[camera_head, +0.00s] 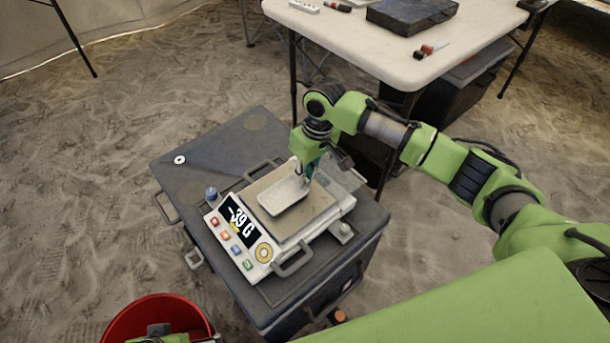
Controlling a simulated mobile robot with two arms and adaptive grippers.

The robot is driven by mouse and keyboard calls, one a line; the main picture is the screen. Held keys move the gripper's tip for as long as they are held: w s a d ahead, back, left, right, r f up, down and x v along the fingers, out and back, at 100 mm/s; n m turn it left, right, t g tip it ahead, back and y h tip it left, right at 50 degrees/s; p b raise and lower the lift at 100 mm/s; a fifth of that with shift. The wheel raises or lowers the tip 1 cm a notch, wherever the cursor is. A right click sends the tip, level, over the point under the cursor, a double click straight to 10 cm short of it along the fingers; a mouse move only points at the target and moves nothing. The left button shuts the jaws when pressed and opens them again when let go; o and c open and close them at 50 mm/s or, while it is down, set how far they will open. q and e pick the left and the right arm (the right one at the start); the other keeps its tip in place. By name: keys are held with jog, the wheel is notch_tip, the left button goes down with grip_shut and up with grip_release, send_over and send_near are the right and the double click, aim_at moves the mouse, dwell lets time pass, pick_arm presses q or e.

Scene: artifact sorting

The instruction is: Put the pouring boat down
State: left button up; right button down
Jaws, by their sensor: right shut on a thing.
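The pouring boat (284,194) is a small, shallow white tray. It is over the pan (313,221) of a white digital scale (257,272); whether it touches the pan is hard to tell. My right gripper (305,170) points down at the far right end of the boat and is shut on it. Its fingertips are small and partly hidden. The scale's display (239,222) seems to read -39 G. A sliver of green and grey parts at the bottom left edge may be my left arm; its jaws cannot be made out.
The scale stands on a dark grey case (215,150) with handles. A red bucket (120,322) is at bottom left. A white table (350,48) with a dark box (411,14) stands behind. Sandy floor lies around.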

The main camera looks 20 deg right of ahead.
jog(key=c, duration=2)
grip_release()
jog(key=shift+c, duration=0.2)
pick_arm(q)
jog(key=shift+f, duration=0.1)
pick_arm(e)
jog(key=shift+r, duration=0.35)
pick_arm(q)
notch_tip(320, 180, down, 10)
jog(key=p, duration=0.2)
jog(key=shift+s+g+p, duration=0.3)
jog(key=shift+s+p, duration=0.05)
jog(key=shift+p, duration=0.05)
pick_arm(e)
notch_tip(320, 180, up, 11)
jog(key=d, duration=0.1)
jog(key=shift+s+d+r, duration=0.15)
jog(key=shift+s+d, duration=0.15)
jog(key=shift+s, duration=0.15)
pick_arm(q)
jog(key=shift+d, duration=0.1)
